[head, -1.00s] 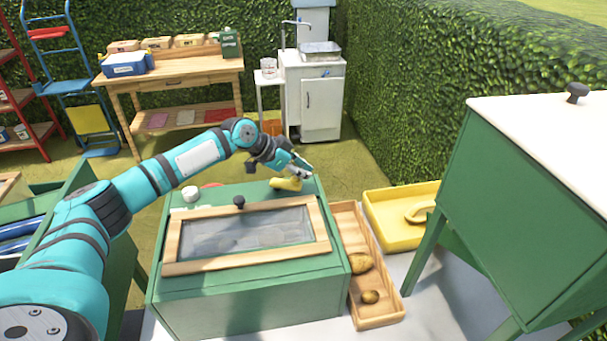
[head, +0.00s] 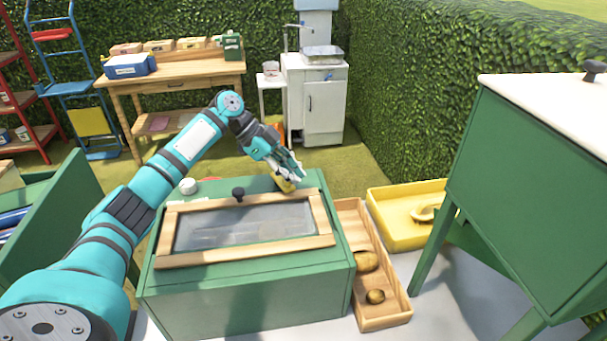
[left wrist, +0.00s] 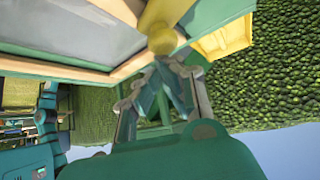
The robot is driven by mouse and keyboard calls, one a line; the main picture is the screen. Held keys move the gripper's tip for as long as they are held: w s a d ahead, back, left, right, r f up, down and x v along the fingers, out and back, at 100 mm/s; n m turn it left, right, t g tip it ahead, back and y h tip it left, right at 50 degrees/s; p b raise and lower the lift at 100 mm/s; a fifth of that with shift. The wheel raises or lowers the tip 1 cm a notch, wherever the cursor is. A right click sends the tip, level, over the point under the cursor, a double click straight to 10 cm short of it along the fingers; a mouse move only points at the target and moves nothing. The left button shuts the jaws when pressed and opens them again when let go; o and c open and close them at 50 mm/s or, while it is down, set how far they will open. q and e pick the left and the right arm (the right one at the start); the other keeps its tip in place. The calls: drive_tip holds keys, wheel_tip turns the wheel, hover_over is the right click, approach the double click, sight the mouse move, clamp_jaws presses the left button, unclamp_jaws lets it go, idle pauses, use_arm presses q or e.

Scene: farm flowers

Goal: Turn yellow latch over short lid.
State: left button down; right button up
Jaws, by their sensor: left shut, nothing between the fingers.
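The green box carries a wood-framed glass lid (head: 168,232) with a dark knob (head: 238,194); the lid lies closed. The yellow latch (head: 284,186) is at the box's back right, behind the lid frame, partly hidden by my left gripper. My left gripper (head: 292,177) points down at the latch, shut and empty, its fingertips at or beside it; I cannot tell whether they touch. In the left wrist view the latch (left wrist: 161,38) shows its rounded end just beyond the fingertips (left wrist: 166,68). My right gripper is not in view.
A wooden tray (head: 394,301) with potatoes stands along the box's right side, and a yellow tray (head: 397,234) lies beyond it. A green cabinet (head: 540,185) with a pale top stands at the right. A white round cap (head: 188,186) sits at the box's back left.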

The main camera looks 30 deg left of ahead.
use_arm(q)
drive_tip(key=shift+s+a, duration=0.15)
drive_tip(key=shift+s, duration=0.15)
drive_tip(key=shift+w+a, duration=0.1)
drive_tip(key=shift+w+a, duration=0.35)
drive_tip(key=shift+w+a+f, duration=0.1)
drive_tip(key=shift+w+a, duration=0.1)
drive_tip(key=shift+a, duration=0.1)
drive_tip(key=shift+d, duration=0.1)
